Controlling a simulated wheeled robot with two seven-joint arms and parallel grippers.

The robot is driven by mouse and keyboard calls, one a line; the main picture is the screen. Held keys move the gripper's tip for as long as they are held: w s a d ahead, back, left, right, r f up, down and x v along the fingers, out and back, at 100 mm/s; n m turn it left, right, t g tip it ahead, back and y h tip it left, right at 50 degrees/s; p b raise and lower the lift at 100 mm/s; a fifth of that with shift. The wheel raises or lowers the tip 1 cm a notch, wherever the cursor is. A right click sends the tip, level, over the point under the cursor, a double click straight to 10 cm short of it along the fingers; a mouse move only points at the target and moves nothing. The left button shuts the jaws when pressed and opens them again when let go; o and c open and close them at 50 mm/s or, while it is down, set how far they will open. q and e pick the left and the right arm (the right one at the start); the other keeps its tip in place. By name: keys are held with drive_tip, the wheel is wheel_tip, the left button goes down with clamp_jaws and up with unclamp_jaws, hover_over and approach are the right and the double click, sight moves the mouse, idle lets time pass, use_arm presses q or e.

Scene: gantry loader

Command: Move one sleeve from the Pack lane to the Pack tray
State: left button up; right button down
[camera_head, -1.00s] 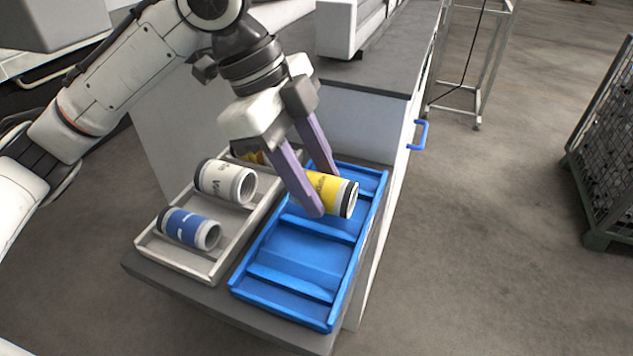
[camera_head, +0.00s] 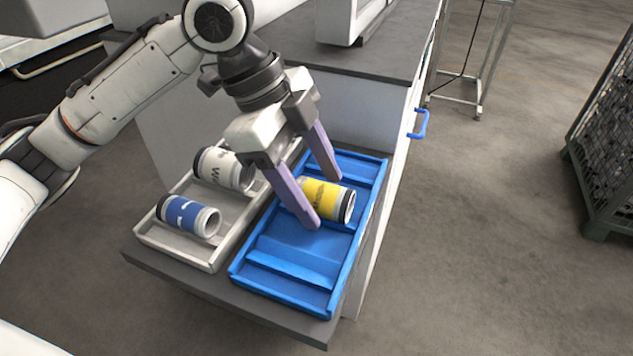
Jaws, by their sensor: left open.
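A yellow sleeve (camera_head: 333,202) with black and white ends lies on its side in the blue tray (camera_head: 257,295), in its middle part between cross ribs. My left gripper (camera_head: 323,202) is open, its two purple fingers apart on either side of this sleeve. I cannot tell whether either finger touches it. In the grey tray (camera_head: 179,257) to the left lie a white sleeve (camera_head: 226,169) and a blue sleeve (camera_head: 188,216). The far end of the grey tray is hidden behind my left gripper. My right gripper is not in view.
Both trays stand side by side on a dark grey ledge (camera_head: 290,328). A pale machine panel (camera_head: 358,118) rises behind them, with a blue handle (camera_head: 419,124) at its right. A wire mesh cage (camera_head: 608,150) stands far right. The floor between is clear.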

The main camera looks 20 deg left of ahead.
use_arm(q)
drive_tip(key=w+d+r+p+v, duration=0.1)
drive_tip(key=d+p+v, duration=0.1)
drive_tip(key=p+v, duration=0.7)
drive_tip(key=v, duration=0.6)
drive_tip(key=shift+s+r+p, duration=0.35)
drive_tip(key=shift+s, duration=0.1)
idle(0.5)
